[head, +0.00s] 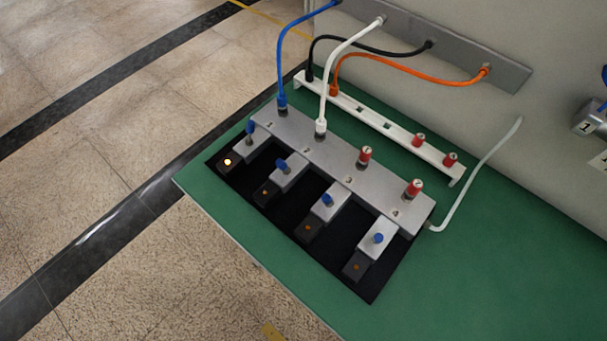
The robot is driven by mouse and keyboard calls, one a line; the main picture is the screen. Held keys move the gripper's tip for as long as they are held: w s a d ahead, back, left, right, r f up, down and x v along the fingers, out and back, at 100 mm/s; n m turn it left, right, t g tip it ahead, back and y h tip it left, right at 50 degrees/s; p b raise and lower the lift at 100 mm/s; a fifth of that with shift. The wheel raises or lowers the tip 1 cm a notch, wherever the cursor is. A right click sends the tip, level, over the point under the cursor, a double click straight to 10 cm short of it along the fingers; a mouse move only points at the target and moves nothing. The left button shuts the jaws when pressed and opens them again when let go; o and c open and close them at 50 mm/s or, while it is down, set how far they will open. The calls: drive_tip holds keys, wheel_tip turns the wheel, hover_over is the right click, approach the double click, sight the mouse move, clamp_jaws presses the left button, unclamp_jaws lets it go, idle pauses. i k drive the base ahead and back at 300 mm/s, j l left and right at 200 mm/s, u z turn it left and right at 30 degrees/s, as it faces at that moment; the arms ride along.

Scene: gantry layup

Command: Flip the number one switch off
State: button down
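A grey metal switch panel (330,165) lies on the green table top. It carries a row of switches with blue-tipped levers. The leftmost switch (250,128) has its lever upright, and the lamp (228,162) in front of it glows brightly. The other switches (282,165), (327,200) and (378,238) have dull orange lamps. My gripper is not in view.
Blue (281,60), white (325,85), black and orange cables run from a grey wall strip (450,45) to the panel and a white rail (385,125). Red plugs (364,155) stand on both. The green table (490,270) is clear at the right front. Tiled floor lies left.

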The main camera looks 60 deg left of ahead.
sight(250, 126)
drive_tip(key=k+l+u, duration=0.1)
drive_tip(key=u, duration=0.35)
drive_tip(key=k+l+u, duration=0.1)
drive_tip(key=u, duration=0.4)
drive_tip(key=k+u, duration=0.15)
drive_tip(key=u, duration=0.3)
drive_tip(key=i+u, duration=0.1)
drive_tip(key=i, duration=0.3)
drive_tip(key=l, duration=0.05)
